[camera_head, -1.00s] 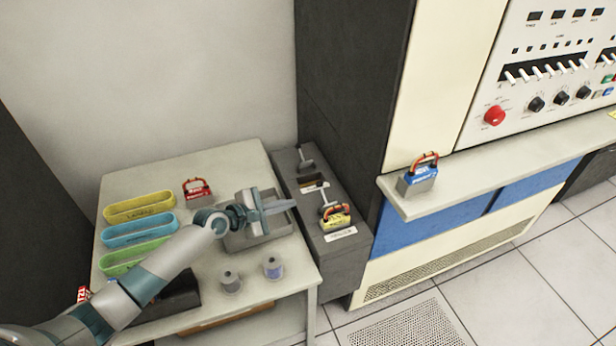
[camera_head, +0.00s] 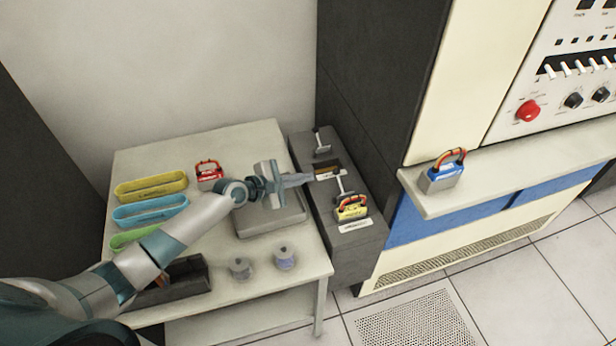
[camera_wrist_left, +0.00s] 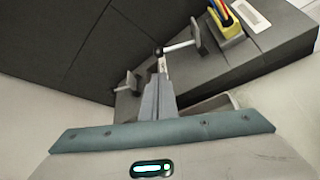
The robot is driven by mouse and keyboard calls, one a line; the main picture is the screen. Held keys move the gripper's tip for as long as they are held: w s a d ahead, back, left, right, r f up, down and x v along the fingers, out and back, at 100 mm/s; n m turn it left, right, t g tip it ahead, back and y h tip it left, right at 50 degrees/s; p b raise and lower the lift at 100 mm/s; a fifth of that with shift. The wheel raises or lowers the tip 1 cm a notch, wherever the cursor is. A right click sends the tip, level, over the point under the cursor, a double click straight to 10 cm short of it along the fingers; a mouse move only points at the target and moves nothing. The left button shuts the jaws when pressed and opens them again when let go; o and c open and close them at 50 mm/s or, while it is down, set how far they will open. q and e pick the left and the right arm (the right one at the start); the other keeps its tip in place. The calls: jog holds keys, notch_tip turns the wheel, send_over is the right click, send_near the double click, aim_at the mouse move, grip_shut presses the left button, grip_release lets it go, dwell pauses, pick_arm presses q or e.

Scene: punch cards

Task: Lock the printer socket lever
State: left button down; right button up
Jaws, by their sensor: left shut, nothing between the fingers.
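A dark grey socket box (camera_head: 354,245) stands beside the table. A yellow plug with orange cables (camera_head: 351,209) sits near its front end, by a white label too small to read. A T-shaped lever with a pale rod (camera_head: 341,187) stands just behind the plug; it also shows in the wrist view (camera_wrist_left: 181,46). A second lever (camera_head: 322,143) is at the box's far end and shows lower left in the wrist view (camera_wrist_left: 125,84). My left gripper (camera_head: 311,178) is shut and empty, its tips at the box's left edge close to the near lever; contact is unclear. My right gripper is out of view.
The table (camera_head: 215,285) holds a grey tray (camera_head: 272,221), a red plug (camera_head: 209,175), coloured oval holders (camera_head: 150,213) and two spools (camera_head: 284,258). A blue plug (camera_head: 441,177) sits on the console ledge (camera_head: 500,183). A dark cabinet (camera_head: 375,80) rises behind the box.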

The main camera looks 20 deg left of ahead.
pick_arm(q)
jog(key=x, duration=0.7)
jog(key=shift+w, duration=0.1)
jog(key=shift+x, duration=0.9)
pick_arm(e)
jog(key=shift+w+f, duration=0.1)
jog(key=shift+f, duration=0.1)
pick_arm(q)
jog(key=shift+b, duration=0.35)
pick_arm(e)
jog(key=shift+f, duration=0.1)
